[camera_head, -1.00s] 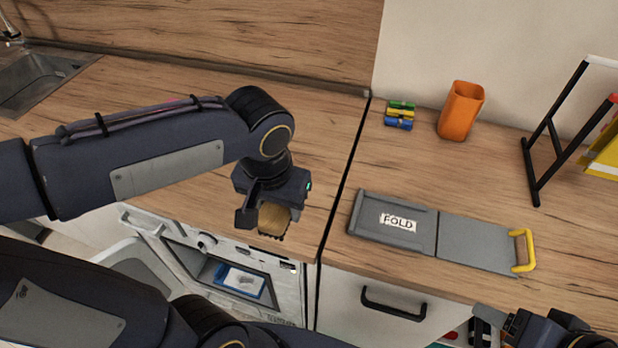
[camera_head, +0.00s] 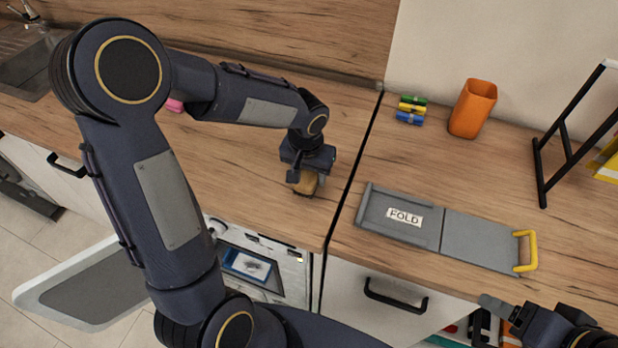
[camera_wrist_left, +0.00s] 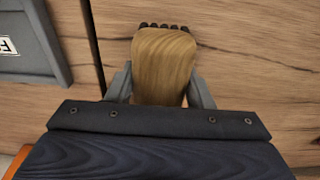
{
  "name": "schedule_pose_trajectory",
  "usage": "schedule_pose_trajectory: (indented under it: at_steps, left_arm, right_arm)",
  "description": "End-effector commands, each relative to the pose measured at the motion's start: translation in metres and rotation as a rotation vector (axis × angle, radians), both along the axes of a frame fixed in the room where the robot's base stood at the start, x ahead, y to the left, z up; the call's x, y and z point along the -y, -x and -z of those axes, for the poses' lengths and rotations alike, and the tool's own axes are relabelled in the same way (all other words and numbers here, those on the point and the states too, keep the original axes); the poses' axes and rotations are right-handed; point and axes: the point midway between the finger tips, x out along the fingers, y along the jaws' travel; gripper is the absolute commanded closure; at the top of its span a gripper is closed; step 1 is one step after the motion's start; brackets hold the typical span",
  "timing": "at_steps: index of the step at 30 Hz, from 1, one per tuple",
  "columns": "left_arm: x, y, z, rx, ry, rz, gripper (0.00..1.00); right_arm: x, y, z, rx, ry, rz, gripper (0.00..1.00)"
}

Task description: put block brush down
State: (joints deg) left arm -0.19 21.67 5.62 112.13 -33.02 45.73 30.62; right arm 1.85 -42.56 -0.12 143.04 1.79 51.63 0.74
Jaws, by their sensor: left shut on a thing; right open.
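The block brush (camera_head: 305,184) has a wooden back and dark bristles. My left gripper (camera_head: 306,172) is shut on it, over the wooden counter left of the dark seam. In the left wrist view the wooden back of the brush (camera_wrist_left: 163,62) sits between the two fingers (camera_wrist_left: 162,88), with a row of dark bristles at its far end. Whether the bristles touch the counter I cannot tell. My right gripper (camera_head: 492,312) is at the lower right, in front of the counter edge, and is open; its fingers are only partly visible.
A grey folding board (camera_head: 480,240) marked FOLD, with a yellow handle, lies right of the seam. Behind it are several coloured clips (camera_head: 411,111) and an orange cup (camera_head: 473,108). A black rack (camera_head: 567,145) stands at the right. Counter around the brush is clear.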

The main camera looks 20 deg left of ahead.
Motion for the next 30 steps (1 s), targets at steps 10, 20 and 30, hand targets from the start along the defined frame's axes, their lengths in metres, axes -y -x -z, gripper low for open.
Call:
schedule_pose_trajectory:
  at_steps: [10, 20, 30]
  left_arm:
    - [0.000, 0.002, 0.024, -0.002, 0.000, 0.000, 0.78]
    - [0.000, 0.002, 0.028, -0.003, 0.000, 0.000, 0.44]
    - [0.000, 0.002, 0.027, -0.003, 0.000, 0.000, 0.31]
  right_arm:
    - [0.000, 0.000, 0.000, 0.000, 0.000, 0.000, 0.31]
    - [0.000, 0.000, 0.004, 0.000, 0.000, 0.000, 0.31]
    - [0.000, 0.000, 0.004, 0.000, 0.000, 0.000, 0.31]
